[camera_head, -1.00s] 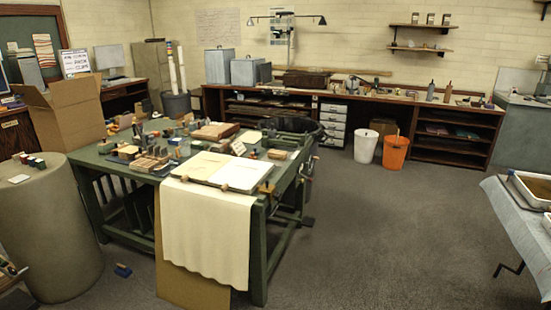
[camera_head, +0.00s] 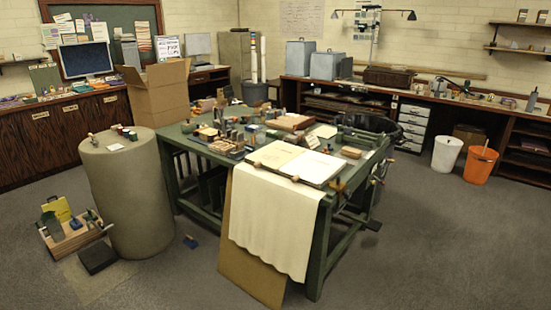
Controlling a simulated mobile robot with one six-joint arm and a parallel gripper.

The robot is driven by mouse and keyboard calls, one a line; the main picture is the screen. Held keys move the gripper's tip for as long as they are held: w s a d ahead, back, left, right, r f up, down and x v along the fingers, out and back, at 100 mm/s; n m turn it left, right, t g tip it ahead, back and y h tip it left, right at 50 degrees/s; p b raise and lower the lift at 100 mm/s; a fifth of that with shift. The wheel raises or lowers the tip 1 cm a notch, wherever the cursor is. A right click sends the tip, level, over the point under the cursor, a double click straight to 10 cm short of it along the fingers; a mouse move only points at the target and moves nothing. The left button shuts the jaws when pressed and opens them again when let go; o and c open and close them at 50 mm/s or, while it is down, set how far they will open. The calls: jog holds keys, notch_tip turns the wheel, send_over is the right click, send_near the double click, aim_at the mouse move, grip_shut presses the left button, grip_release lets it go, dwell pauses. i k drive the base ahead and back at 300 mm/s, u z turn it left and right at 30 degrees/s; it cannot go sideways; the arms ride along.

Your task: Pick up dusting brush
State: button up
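I cannot make out a dusting brush for certain; the small tools in view are too small to tell apart. Many small tools and blocks (camera_head: 232,138) lie on the green work table (camera_head: 345,222). A few small items (camera_head: 124,131) stand on top of a beige cylinder (camera_head: 140,200) at the left. A wooden box (camera_head: 78,240) on the floor beside the cylinder holds several tools, among them a green-bladed one. My gripper is not in view.
An open cardboard box (camera_head: 157,98) stands behind the table. A dark block (camera_head: 98,257) lies near the wooden box. White (camera_head: 446,154) and orange (camera_head: 480,166) bins stand at right. The right floor is clear.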

aim_at(352, 153)
jog(key=z, duration=4.5)
jog(key=i, duration=0.1)
jog(key=u, duration=2.95)
jog(key=i, duration=2.5)
jog(key=u, duration=0.05)
